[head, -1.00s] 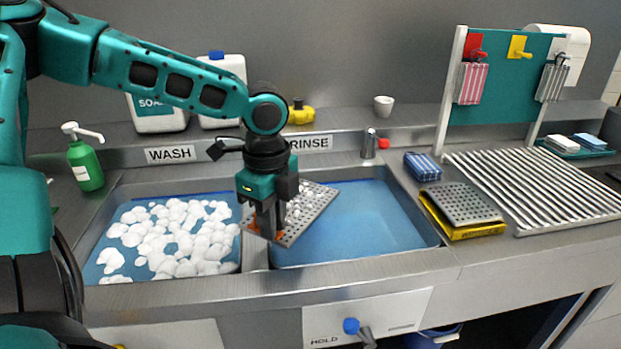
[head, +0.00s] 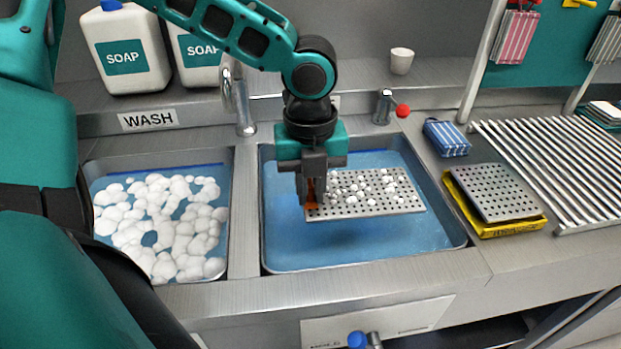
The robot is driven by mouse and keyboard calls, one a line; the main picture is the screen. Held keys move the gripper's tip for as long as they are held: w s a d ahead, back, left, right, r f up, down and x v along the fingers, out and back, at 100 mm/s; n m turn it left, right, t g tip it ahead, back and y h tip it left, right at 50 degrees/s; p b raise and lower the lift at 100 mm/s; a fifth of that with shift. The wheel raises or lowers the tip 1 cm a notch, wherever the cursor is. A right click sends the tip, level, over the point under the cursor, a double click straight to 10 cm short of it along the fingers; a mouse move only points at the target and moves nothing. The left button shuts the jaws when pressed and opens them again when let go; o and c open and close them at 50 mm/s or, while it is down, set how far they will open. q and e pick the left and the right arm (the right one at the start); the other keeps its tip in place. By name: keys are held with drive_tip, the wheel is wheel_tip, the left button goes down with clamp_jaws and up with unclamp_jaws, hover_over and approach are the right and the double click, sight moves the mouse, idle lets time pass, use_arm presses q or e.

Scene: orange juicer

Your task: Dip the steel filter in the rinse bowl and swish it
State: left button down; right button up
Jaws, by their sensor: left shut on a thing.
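The steel filter (head: 400,204), a flat perforated plate with white foam blobs on it, is held over the blue water of the rinse bowl (head: 300,253), the right-hand basin. My left gripper (head: 312,200) is shut on the filter's left end. The filter lies roughly level; I cannot tell whether its underside touches the water. The gripper's body hides part of the basin's back left. My right gripper is not in view.
The wash basin (head: 222,265), full of foam, lies left across a steel divider. A tap (head: 240,105) stands behind. Another perforated plate (head: 495,192) rests on a yellow sponge (head: 497,229) to the right, near a blue striped cloth (head: 446,138) and ridged drainboard (head: 545,150).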

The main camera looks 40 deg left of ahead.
use_arm(q)
wheel_tip(320, 180, down, 3)
drive_tip(key=shift+r+b, duration=0.2)
drive_tip(key=shift+b, duration=0.95)
wheel_tip(320, 180, down, 5)
drive_tip(key=b, duration=0.5)
drive_tip(key=shift+b, duration=0.4)
drive_tip(key=shift+f+b, duration=3.25)
drive_tip(key=shift+f, duration=1.5)
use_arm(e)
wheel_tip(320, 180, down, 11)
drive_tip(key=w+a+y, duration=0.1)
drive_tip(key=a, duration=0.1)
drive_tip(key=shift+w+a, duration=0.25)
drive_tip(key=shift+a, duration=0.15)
